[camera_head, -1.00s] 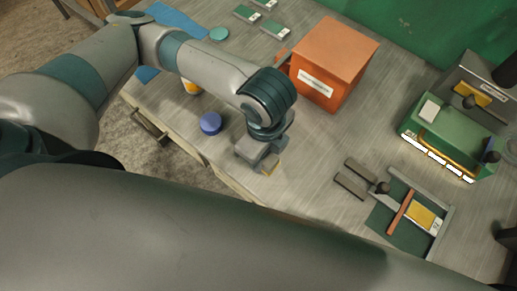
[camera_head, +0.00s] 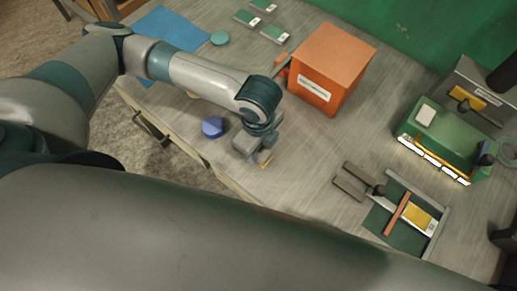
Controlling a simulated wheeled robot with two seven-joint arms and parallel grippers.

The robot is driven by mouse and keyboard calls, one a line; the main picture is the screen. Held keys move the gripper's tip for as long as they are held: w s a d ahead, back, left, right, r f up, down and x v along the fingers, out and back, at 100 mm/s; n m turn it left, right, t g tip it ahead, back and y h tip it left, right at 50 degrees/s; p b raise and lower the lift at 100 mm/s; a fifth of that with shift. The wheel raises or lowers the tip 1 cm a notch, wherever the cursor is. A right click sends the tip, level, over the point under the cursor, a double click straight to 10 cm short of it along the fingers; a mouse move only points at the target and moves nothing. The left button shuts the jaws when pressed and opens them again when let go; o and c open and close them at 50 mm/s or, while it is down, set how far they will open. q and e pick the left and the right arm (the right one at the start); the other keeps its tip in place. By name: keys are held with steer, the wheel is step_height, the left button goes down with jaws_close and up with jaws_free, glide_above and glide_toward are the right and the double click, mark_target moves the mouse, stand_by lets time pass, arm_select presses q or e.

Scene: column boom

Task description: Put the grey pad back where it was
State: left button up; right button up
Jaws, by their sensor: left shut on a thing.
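My left gripper (camera_head: 256,157) points down close to the table top, left of the middle of the picture. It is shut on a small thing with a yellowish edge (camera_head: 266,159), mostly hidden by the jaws. I cannot tell for sure whether this is the grey pad. Two flat dark grey bars (camera_head: 349,187) lie side by side on the table to the right, beside a dark green plate (camera_head: 381,220) with an orange bar and a yellow card. My right gripper is not in view.
An orange box (camera_head: 327,65) stands behind the left gripper. A blue round lid or jar (camera_head: 212,127) is left of it, near the table edge. A green machine (camera_head: 436,140) stands at the right. Between gripper and bars the table is clear.

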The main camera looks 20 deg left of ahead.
arm_select(q)
steer(key=shift+f, duration=0.75)
steer(key=shift+f, duration=0.1)
steer(key=o, duration=0.9)
steer(key=shift+o, duration=0.2)
step_height(320, 180, up, 11)
steer(key=shift+b, duration=1.1)
steer(key=shift+r, duration=0.65)
